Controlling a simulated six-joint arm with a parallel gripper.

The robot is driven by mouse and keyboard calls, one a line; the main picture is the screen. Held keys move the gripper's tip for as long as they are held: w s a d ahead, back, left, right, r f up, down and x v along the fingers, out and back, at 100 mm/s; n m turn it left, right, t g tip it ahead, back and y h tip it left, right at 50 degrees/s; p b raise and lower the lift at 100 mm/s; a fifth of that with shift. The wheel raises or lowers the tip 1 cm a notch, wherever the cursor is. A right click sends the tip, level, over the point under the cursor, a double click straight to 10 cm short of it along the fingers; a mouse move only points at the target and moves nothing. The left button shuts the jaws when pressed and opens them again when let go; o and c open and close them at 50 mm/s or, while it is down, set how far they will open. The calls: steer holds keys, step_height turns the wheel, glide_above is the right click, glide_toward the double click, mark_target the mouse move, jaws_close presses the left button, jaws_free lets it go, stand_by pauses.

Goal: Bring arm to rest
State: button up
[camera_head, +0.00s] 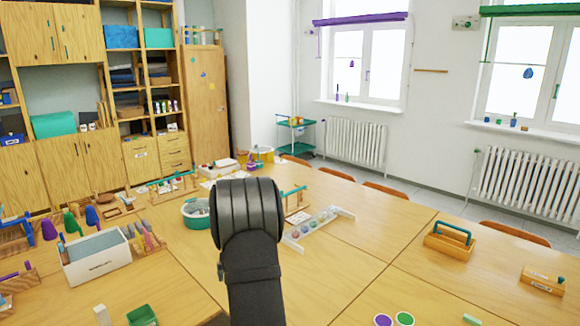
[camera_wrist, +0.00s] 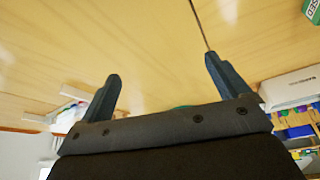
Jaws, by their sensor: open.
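My gripper (camera_wrist: 162,82) shows in the wrist view with its two dark fingers spread apart. Nothing is between them; bare wooden tabletop (camera_wrist: 150,35) lies beyond. In the head view my dark arm rises in the middle foreground above the table (camera_head: 345,240), and the gripper's fingers cannot be made out there. My arm hides part of the table behind it.
A white box (camera_head: 95,258) and a teal bowl (camera_head: 196,213) stand left of my arm. A rack with paint pots (camera_head: 318,224) is just right of it. A wooden caddy (camera_head: 449,242) and a small wooden box (camera_head: 543,280) stand farther right. Tabletop between is clear.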

steer(key=d+m+h, duration=0.2)
steer(key=d+m, duration=0.4)
steer(key=d, duration=2.9)
steer(key=w+a+n+y, duration=0.1)
steer(key=w+a+n, duration=0.1)
steer(key=a, duration=1.9)
steer(key=shift+a+n, duration=0.2)
steer(key=shift+n, duration=0.6)
steer(key=shift+w, duration=0.1)
